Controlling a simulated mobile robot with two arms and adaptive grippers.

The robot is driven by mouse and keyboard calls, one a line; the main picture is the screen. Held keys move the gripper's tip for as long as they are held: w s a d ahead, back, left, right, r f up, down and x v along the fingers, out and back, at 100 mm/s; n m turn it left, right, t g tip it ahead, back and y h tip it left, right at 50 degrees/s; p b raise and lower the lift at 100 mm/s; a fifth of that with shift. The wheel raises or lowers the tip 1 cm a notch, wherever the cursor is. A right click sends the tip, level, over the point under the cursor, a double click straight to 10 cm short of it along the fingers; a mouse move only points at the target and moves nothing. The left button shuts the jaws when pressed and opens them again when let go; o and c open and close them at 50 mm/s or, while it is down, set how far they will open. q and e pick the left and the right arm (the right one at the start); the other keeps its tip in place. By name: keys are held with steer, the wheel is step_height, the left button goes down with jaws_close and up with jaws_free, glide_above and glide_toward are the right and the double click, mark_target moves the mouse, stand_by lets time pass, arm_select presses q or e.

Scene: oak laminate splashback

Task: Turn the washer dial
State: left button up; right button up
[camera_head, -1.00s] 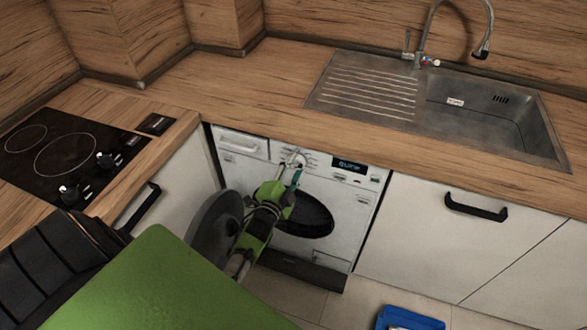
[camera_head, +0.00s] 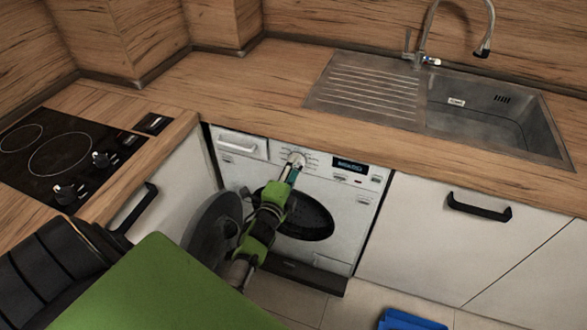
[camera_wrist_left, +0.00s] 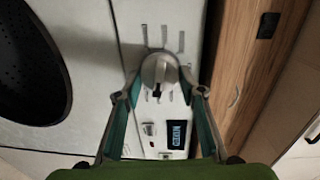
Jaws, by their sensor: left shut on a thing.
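The white washer (camera_head: 345,215) stands under the counter, with its round dial (camera_head: 297,158) at the upper middle of the front panel. My left gripper (camera_head: 293,172) reaches up to the dial, its green-and-teal fingers pointing at the panel. In the left wrist view the dial (camera_wrist_left: 160,70) is a pale round knob with a raised grip bar, between the two fingertips (camera_wrist_left: 163,88). The gripper is shut on the dial; the exact contact surfaces are hard to see. My right gripper is not in view.
The washer's dark round door (camera_head: 308,215) is below the gripper. The wooden counter (camera_head: 270,85) overhangs the panel, with a sink (camera_head: 480,115) at right and a black hob (camera_head: 65,150) at left. A blue object (camera_head: 410,320) is on the floor.

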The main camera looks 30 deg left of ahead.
arm_select(q)
steer(key=o, duration=1.1)
steer(key=v, duration=1.2)
steer(key=shift+d+f, duration=0.1)
steer(key=shift+f, duration=0.05)
